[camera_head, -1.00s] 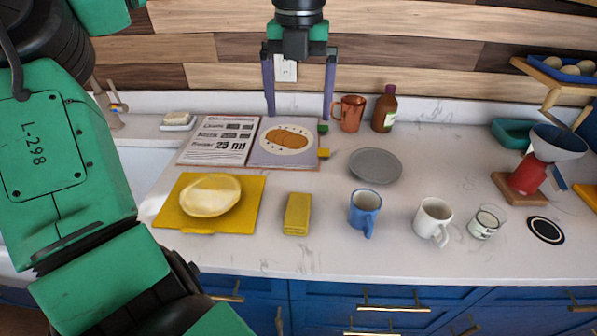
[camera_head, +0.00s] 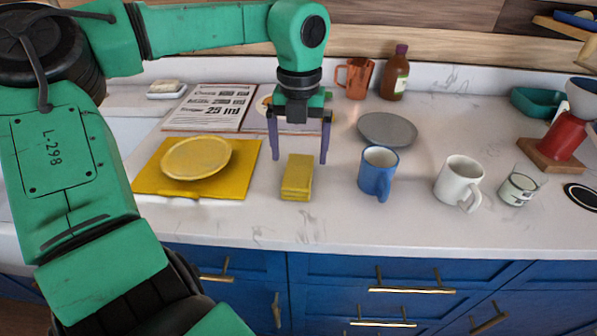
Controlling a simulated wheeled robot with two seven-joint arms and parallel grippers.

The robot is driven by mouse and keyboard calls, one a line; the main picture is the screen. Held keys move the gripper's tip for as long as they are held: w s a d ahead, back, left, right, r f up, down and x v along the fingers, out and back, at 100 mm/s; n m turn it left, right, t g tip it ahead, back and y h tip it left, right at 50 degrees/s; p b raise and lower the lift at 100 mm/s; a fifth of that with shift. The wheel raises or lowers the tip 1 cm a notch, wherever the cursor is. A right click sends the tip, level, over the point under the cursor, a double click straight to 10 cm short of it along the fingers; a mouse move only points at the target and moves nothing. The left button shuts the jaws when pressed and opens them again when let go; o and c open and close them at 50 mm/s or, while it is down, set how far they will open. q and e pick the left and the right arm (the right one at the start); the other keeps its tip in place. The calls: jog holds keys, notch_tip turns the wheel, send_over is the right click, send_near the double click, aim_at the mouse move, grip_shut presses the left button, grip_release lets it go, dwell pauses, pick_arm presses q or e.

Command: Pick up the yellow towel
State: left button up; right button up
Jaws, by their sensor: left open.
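The yellow towel (camera_head: 297,178) is a small folded block lying on the white counter, between the yellow mat and the blue mug. My left gripper (camera_head: 299,158) is open, its two purple fingers pointing down on either side of the towel's far end in the picture. It appears to be above or just behind the towel, and I cannot tell the exact height. Nothing shows between its fingers except the towel and counter beyond. My right gripper is not in view.
Left of the towel is a yellow mat (camera_head: 247,178) with a yellow plate (camera_head: 196,158). To the right stand a blue mug (camera_head: 375,174), a white mug (camera_head: 458,181) and a small cup (camera_head: 517,189). Behind are an open book (camera_head: 208,107) and a grey plate (camera_head: 387,129).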

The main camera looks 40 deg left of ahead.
aim_at(298, 170)
pick_arm(q)
notch_tip(298, 170, down, 5)
jog(key=shift+a+r+p, duration=0.1)
jog(key=shift+a+p, duration=0.05)
jog(key=shift+p, duration=0.2)
jog(key=c, duration=1.4)
jog(key=shift+o, duration=0.2)
notch_tip(298, 170, up, 20)
jog(key=shift+p, duration=0.4)
